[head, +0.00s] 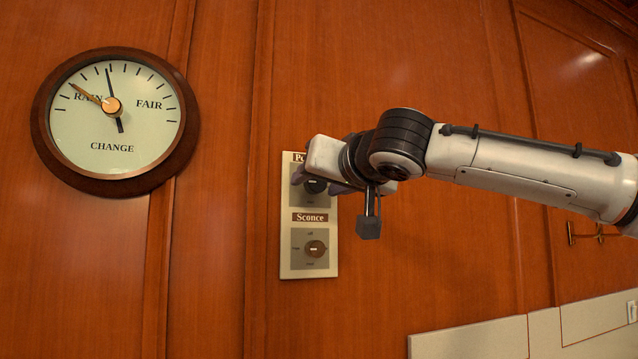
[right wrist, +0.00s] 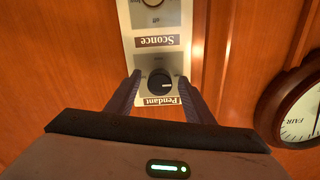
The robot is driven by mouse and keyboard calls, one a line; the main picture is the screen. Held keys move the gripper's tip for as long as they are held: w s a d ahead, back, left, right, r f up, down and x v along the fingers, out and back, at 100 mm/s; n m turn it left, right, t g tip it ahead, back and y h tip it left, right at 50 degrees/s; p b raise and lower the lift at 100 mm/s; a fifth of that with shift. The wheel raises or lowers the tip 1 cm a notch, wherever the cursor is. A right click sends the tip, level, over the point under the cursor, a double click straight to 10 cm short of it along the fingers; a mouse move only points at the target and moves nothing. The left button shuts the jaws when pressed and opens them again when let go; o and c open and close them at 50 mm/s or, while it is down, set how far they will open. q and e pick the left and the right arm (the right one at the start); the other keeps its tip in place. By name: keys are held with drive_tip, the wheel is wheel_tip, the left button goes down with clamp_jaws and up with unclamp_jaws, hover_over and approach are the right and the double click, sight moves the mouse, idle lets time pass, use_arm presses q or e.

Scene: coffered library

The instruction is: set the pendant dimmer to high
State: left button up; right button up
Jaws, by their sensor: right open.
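The pendant dimmer is a black round knob on the upper plate of a cream wall panel (head: 287,225). My right gripper is open, with one dark finger on each side of the knob. Whether the fingers touch the knob I cannot tell. My left gripper is not in view.
Just below on the same panel is the brown Sconce knob (head: 315,249), under its own label (head: 310,217). A round dial gauge (head: 112,148) hangs on the wood wall to the left.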

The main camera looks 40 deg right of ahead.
drive_tip(key=b+v, duration=0.1)
drive_tip(key=v, duration=0.9)
drive_tip(key=shift+s+d, duration=0.1)
